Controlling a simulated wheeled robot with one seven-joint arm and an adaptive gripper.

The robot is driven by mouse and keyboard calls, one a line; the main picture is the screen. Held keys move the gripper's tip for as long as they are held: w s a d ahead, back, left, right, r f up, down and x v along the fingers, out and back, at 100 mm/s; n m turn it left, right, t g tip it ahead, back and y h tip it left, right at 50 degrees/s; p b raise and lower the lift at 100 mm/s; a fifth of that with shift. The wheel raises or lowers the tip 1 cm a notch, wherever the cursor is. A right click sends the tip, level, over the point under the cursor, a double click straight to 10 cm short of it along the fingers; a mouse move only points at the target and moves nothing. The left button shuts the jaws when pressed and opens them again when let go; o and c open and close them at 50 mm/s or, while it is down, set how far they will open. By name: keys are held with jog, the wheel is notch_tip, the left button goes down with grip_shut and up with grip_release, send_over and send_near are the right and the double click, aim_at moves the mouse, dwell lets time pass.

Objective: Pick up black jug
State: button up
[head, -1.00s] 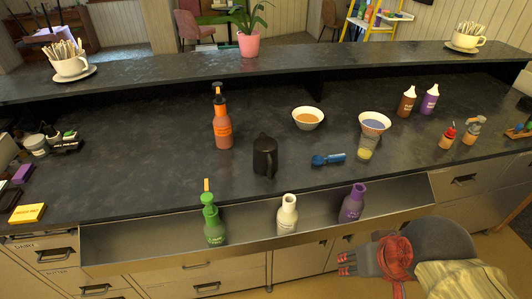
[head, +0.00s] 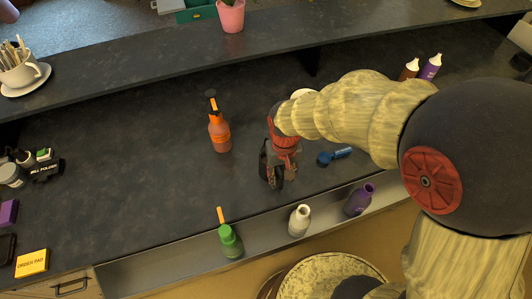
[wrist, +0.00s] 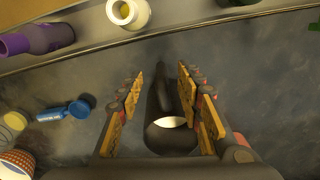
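The black jug (head: 264,164) stands upright on the dark counter (head: 130,190), partly hidden behind my gripper (head: 281,180) in the head view. In the wrist view the jug (wrist: 172,138) lies between the two rows of yellow-padded fingers of my gripper (wrist: 161,76), its pale inside showing at its open top. The fingers are spread, with a visible gap on each side of the jug. They do not appear to touch it.
An orange bottle (head: 219,132) stands left of the jug, and a blue scoop (head: 334,156) lies to its right. Green (head: 230,241), white (head: 299,220) and purple (head: 359,199) bottles stand in the front metal trough (head: 180,262). The counter's left middle is clear.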

aim_at(280, 187)
jog(key=shift+w+f, duration=0.15)
jog(key=shift+f, duration=0.3)
notch_tip(280, 187, down, 7)
jog(key=shift+r+b, duration=0.1)
jog(key=shift+b, duration=0.45)
jog(key=shift+c, duration=1.1)
grip_shut()
